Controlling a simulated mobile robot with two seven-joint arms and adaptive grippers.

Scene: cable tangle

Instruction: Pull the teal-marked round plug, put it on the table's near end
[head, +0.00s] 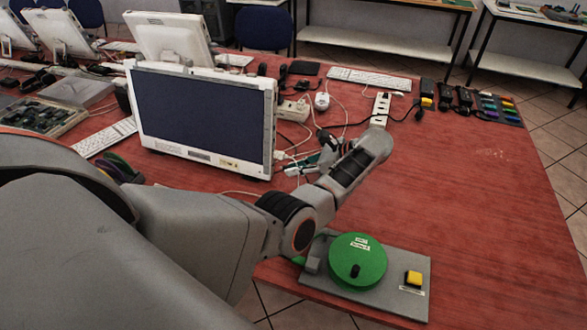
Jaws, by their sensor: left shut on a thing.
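My left arm reaches in from the left, and its wrist bends back toward the monitor's right edge. My left gripper (318,160) is small and partly hidden behind its own wrist. It is shut, with a teal patch at its fingertips that looks like the teal-marked round plug (311,160); its shape is too small to make out. White cables run close by. A white power strip (381,109) stands on the red table (470,220) beyond the wrist, with a dark cable near it. My right gripper is not in view.
A monitor (205,115) stands left of the gripper. A grey board with a green round reel (358,260) and a yellow button (413,279) lies at the table's near edge. Black adapters (445,97) sit at the far right. The table's right side is clear.

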